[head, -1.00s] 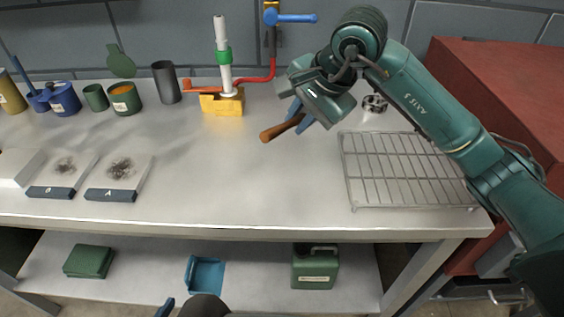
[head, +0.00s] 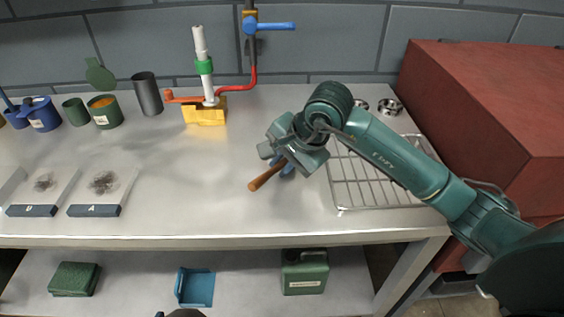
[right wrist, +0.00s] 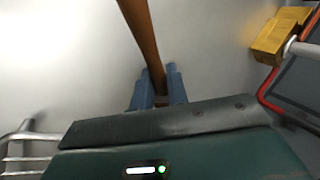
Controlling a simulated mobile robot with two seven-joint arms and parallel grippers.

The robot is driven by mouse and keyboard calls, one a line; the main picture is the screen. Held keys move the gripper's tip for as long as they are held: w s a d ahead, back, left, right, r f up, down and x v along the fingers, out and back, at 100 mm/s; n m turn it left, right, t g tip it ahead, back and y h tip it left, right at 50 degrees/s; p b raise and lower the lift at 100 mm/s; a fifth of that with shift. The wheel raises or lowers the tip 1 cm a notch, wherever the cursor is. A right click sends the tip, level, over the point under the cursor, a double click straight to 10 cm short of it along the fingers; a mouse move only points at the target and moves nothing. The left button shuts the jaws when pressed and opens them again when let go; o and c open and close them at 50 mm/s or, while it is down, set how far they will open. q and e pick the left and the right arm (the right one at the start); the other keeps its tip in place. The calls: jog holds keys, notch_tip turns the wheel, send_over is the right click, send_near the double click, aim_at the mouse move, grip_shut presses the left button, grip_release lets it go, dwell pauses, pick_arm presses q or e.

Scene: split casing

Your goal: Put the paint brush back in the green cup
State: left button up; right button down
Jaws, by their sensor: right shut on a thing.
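My right gripper (head: 284,167) is shut on a brown wooden handle (head: 266,178), seemingly the paint brush, above the middle of the bench. In the right wrist view the handle (right wrist: 144,40) runs up between the blue fingers (right wrist: 159,88); its brush end is hidden. A small, plain green cup (head: 75,112) stands upright at the back left, well away from the gripper. Next to it is a larger green pot (head: 105,116) with a label and orange contents. I cannot tell for sure which is the task's cup. Only a sliver of my left arm shows at the bottom edge.
A blue pot (head: 43,118), a dark grey cylinder (head: 147,94) and a yellow block with a white tube (head: 205,113) line the back. A wire rack (head: 375,185) lies right, beside a red box (head: 490,110). Two sample plates (head: 100,190) lie front left. The bench middle is clear.

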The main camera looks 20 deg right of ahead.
jog(key=c, duration=1.7)
grip_release()
jog(key=shift+f, duration=0.1)
pick_arm(q)
jog(key=shift+f, duration=0.1)
pick_arm(e)
jog(key=shift+o, duration=0.3)
jog(key=shift+r, duration=0.2)
pick_arm(q)
jog(key=r+p, duration=0.1)
jog(key=p, duration=0.2)
jog(key=a+r+p, duration=0.1)
jog(key=p, duration=0.2)
jog(key=shift+s+a+r+m+g+y, duration=0.2)
jog(key=shift+r+m+g+y, duration=0.1)
jog(key=shift+r+m, duration=0.1)
pick_arm(e)
jog(key=v, duration=1.2)
pick_arm(q)
jog(key=shift+d, duration=0.15)
